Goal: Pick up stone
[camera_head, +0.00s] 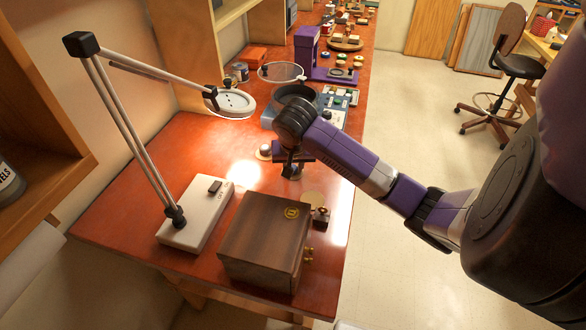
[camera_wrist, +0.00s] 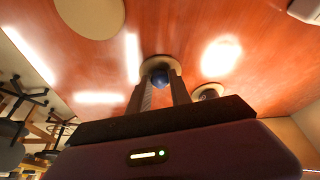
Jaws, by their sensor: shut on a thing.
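The stone (camera_wrist: 160,78) looks dark blue and rounded in the wrist view, between my two fingers. A pale round disc (camera_wrist: 147,65) shows behind it; I cannot tell whether the stone touches it. My gripper (camera_wrist: 159,92) is shut on the stone. In the head view, my gripper (camera_head: 292,172) points down low over the red-brown bench top (camera_head: 190,150). The stone is not clearly visible there, being small and covered by the gripper.
A wooden box (camera_head: 262,238) stands at the bench front, near a small brown object (camera_head: 321,215) and a pale disc (camera_head: 313,199). A white-based magnifier lamp (camera_head: 196,217) stands left. Another small item on a disc (camera_head: 264,152) lies left of my gripper.

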